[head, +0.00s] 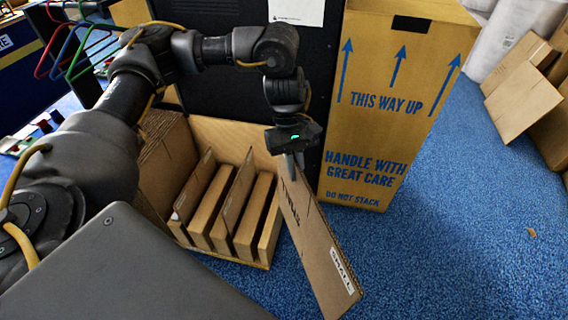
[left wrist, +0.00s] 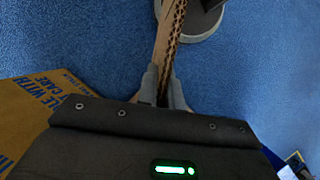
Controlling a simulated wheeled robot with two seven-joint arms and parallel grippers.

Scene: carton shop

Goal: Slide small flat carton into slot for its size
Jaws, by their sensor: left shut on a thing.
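My left gripper (head: 292,168) is shut on the upper edge of the small flat carton (head: 318,240), a thin brown sheet with a white label at its lower end. The carton hangs tilted, its lower end toward the front right, just right of the slotted wooden rack (head: 232,133). In the left wrist view the fingers (left wrist: 163,80) pinch the carton (left wrist: 170,38), whose corrugated edge shows. The rack has several upright wooden dividers with narrow slots between them, and brown cardboard stands in some. Slot size marks cannot be read. My right gripper is not in view.
A tall carton (head: 388,120) marked "THIS WAY UP" stands behind the held carton. A dark cabinet (head: 225,85) stands behind the rack. Brown flat cartons (head: 522,95) lean at the far right. The blue floor (head: 460,240) on the right is mostly clear.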

